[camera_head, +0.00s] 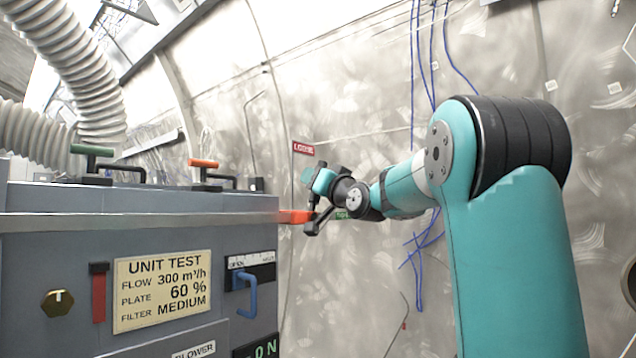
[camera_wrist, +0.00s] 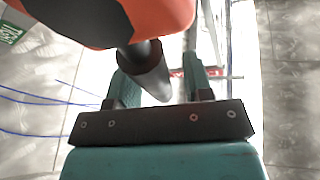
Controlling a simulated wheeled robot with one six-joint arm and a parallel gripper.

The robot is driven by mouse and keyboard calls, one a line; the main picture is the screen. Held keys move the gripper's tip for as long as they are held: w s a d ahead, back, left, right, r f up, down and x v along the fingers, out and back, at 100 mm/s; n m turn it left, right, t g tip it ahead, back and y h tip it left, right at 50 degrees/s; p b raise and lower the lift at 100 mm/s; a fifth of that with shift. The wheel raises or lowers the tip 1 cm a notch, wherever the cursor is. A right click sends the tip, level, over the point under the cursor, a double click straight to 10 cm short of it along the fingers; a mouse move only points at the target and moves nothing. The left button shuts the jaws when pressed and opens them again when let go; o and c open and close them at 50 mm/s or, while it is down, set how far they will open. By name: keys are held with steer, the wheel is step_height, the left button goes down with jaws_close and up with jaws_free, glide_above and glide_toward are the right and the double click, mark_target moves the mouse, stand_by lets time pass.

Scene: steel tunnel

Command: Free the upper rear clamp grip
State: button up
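An orange clamp grip (camera_head: 296,216) sticks out from the right end of the grey unit, just below its top edge. It shows large in the wrist view (camera_wrist: 140,18), with a dark tapered stem (camera_wrist: 150,70) under it. My gripper (camera_head: 311,200) is at this grip, at the end of my teal arm. In the wrist view its two teal fingers (camera_wrist: 160,82) stand apart, with the stem between or just above them. I see gaps beside the stem; contact cannot be told. A green-handled clamp (camera_head: 92,150) and another orange-handled clamp (camera_head: 204,163) are on top of the unit.
A red LOOSE label (camera_head: 303,148) and a partly hidden green label (camera_head: 343,215) show beyond my gripper. The grey unit (camera_head: 225,235) fills the lower left, with a blue handle (camera_head: 247,293) on its front. Ribbed hoses (camera_head: 75,60) hang upper left. Blue cables (camera_head: 417,255) run along the steel wall.

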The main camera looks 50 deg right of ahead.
steer(key=shift+s+f, duration=0.25)
steer(key=shift+s, duration=0.25)
steer(key=b+v, duration=0.5)
steer(key=v, duration=1.1)
steer(key=shift+s+a+r+b, duration=0.1)
steer(key=shift+s+b, duration=0.1)
steer(key=shift+b, duration=0.2)
